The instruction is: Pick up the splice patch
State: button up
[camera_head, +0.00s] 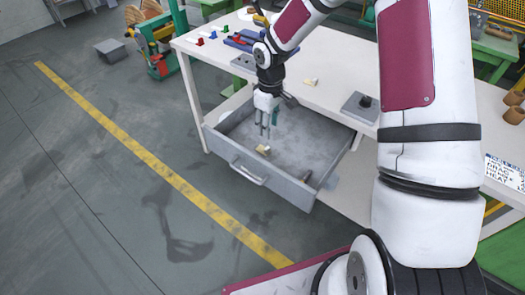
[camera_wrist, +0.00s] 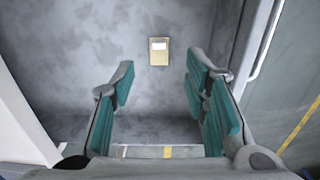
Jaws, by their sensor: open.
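A small tan piece with a pale patch on it (camera_head: 263,149), which looks like the splice patch, lies flat on the floor of the open grey drawer (camera_head: 290,187). It also shows in the wrist view (camera_wrist: 159,59), beyond the fingertips and near the drawer's front wall. My gripper (camera_head: 266,131) is pointing down over the drawer, above and just behind the tan piece. In the wrist view my gripper (camera_wrist: 160,80) has its teal finger pads wide apart, with nothing between them. Another small cream piece (camera_head: 311,81) lies on the tabletop.
The drawer's walls and front handle (camera_head: 249,175) surround the piece. A small brown object (camera_head: 307,177) lies at the drawer's right end. The white bench (camera_head: 335,72) above holds a blue tray (camera_head: 240,41), small coloured parts and a grey block (camera_head: 361,107).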

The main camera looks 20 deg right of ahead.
send_over(267, 148)
jog(key=f, duration=0.5)
jog(key=shift+s+d+f, duration=0.15)
jog(key=shift+s+f, duration=0.2)
jog(key=shift+f, duration=0.05)
jog(key=shift+w+f, duration=0.15)
jog(key=shift+f, duration=1.15)
jog(key=shift+w+f, duration=0.1)
jog(key=shift+f, duration=1.2)
jog(key=c, duration=0.8)
